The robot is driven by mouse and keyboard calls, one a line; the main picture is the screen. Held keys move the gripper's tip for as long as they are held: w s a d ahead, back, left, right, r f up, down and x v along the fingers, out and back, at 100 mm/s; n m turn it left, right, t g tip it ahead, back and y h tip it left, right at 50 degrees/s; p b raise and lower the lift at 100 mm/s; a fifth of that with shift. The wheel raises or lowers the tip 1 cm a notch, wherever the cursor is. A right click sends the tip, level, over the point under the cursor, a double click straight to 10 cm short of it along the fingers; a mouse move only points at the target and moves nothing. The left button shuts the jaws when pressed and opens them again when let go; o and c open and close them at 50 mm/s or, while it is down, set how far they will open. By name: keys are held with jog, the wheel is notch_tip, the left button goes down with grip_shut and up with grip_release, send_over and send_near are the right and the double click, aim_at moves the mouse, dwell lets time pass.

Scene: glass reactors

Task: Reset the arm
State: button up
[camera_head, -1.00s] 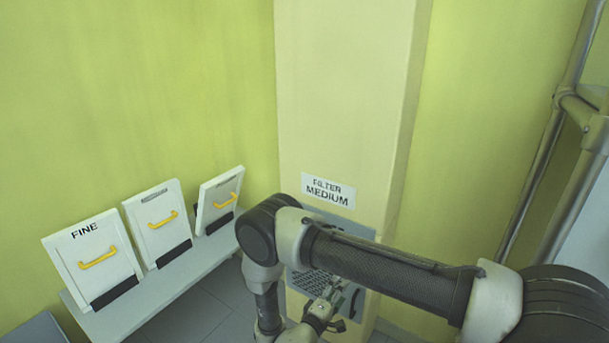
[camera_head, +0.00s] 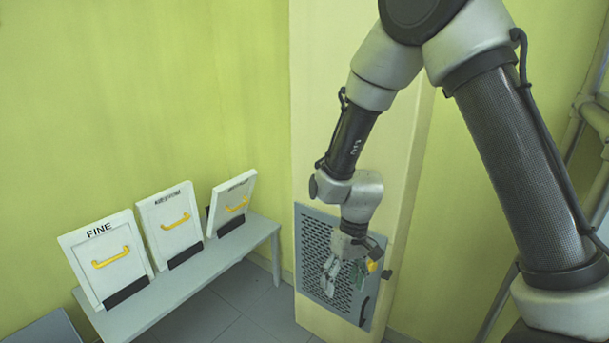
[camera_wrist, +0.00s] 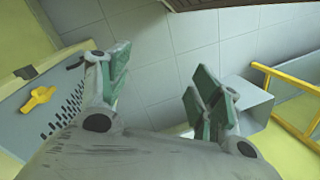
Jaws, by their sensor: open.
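My gripper (camera_head: 345,272) hangs from my raised, bent arm in front of the grey perforated panel on the cream column. In the wrist view my gripper (camera_wrist: 160,95) has its green-padded fingers spread apart, with only floor tiles between them. It is open and empty. The perforated panel (camera_head: 313,240) is partly hidden behind my wrist and fingers. It also shows at the left of the wrist view (camera_wrist: 45,112), with a yellow knob (camera_wrist: 38,98) on it.
A grey bench (camera_head: 190,286) at the left holds three white filter panels with yellow handles, one marked FINE (camera_head: 105,262). Metal pipes (camera_head: 590,110) stand at the right. A yellow rail (camera_wrist: 290,80) and a grey box-like piece (camera_wrist: 250,100) show in the wrist view. Floor is clear between bench and column.

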jog(key=s+d+r+m+t, duration=0.1)
jog(key=s+d+r, duration=0.3)
jog(key=d+r, duration=0.5)
jog(key=s+d+r+m+t+h, duration=0.1)
jog(key=s+d+r+m+t, duration=0.1)
jog(key=s+d+r, duration=0.3)
jog(key=s+d+r+m+t, duration=0.1)
jog(key=s+d+r+t, duration=0.2)
jog(key=d+r, duration=1)
jog(key=v, duration=0.3)
jog(key=shift+s+r, duration=0.25)
